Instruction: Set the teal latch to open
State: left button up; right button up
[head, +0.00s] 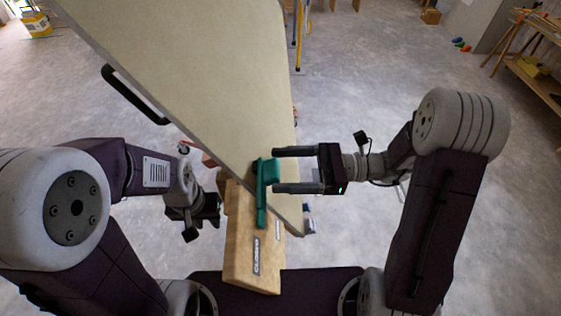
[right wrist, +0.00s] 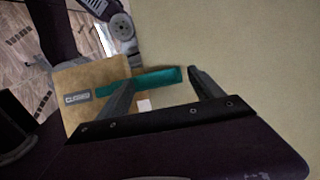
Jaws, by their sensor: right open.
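The teal latch (head: 262,208) is a bar with a thicker block at its far end, on a wooden block (head: 247,262). The bar's near end points toward the label CLOSED (head: 256,255). In the right wrist view the teal bar (right wrist: 150,80) runs toward the CLOSED label (right wrist: 77,97). My right gripper (head: 276,170) is open, its two fingers on either side of the latch's thick end; I cannot tell whether they touch it. My left gripper (head: 200,222) hangs left of the wooden block; its finger opening is unclear.
A large pale panel (head: 200,70) with a black handle (head: 133,95) slants across the middle, beside the latch. A second, pale label (head: 278,230) on the wooden block is unreadable. Grey floor is open on both sides. A wooden workbench (head: 535,80) stands far right.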

jog(key=shift+s+a+r, duration=0.1)
jog(key=shift+s+a, duration=0.25)
jog(key=shift+a, duration=0.2)
jog(key=shift+w, duration=0.2)
jog(key=c, duration=0.9)
grip_shut()
